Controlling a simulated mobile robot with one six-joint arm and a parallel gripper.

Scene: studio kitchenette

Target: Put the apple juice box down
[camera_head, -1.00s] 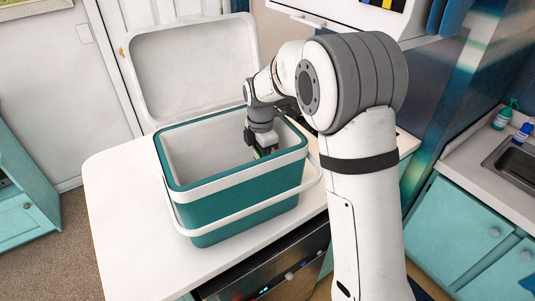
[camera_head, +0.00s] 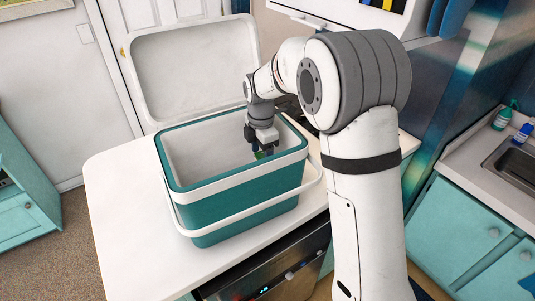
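My gripper (camera_head: 264,148) points down inside the open teal cooler box (camera_head: 240,205), near its right end. A small green patch (camera_head: 259,155), which looks like part of the apple juice box, shows right at my fingertips. The cooler's front rim hides the rest of it. I cannot tell whether my fingers press on it or stand apart, or whether it touches the cooler floor.
The cooler's white lid (camera_head: 195,70) stands open at the back. The cooler stands on a white counter (camera_head: 115,220) with bare room to its left. A sink (camera_head: 515,165) and bottles (camera_head: 503,117) are at far right.

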